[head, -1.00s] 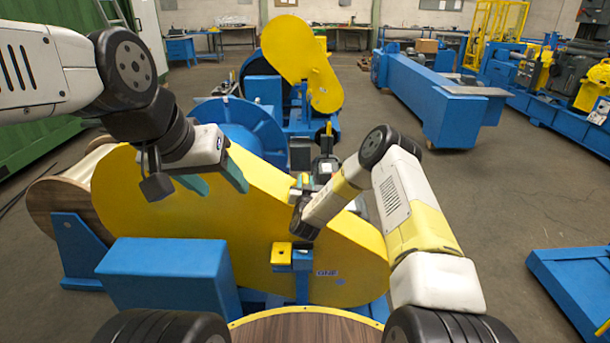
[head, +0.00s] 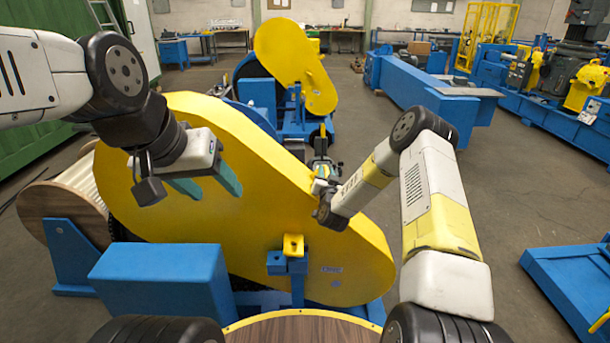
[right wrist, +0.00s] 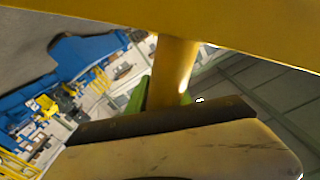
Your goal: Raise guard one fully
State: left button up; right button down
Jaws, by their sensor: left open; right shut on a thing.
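Guard one (head: 250,215) is the large yellow teardrop cover in front of me in the head view, with a small label near its lower right. It stands tilted, its broad end up at the left. My right gripper (head: 324,172) is at the guard's upper right edge. In the right wrist view it is shut on a yellow round handle (right wrist: 173,72) that joins the yellow guard edge (right wrist: 200,25). My left gripper (head: 215,190) is open and empty, its teal fingers in front of the guard's upper left face.
A yellow catch on a blue post (head: 293,245) stands before the guard's lower part. A blue box (head: 160,280) is at lower left, beside a wooden spool (head: 60,210). A second yellow guard (head: 290,55) stands raised behind.

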jog(key=d+r+m, duration=0.1)
jog(key=d+r, duration=0.1)
jog(key=d, duration=1.2)
jog(key=d+r+m, duration=0.2)
jog(key=d, duration=1.3)
jog(key=shift+r, duration=0.3)
jog(key=shift+s+d, duration=0.1)
jog(key=c, duration=1.2)
grip_release()
jog(key=shift+d, duration=0.15)
jog(key=shift+o, duration=0.2)
jog(key=shift+a, duration=0.4)
jog(key=s, duration=0.7)
jog(key=shift+s, duration=0.35)
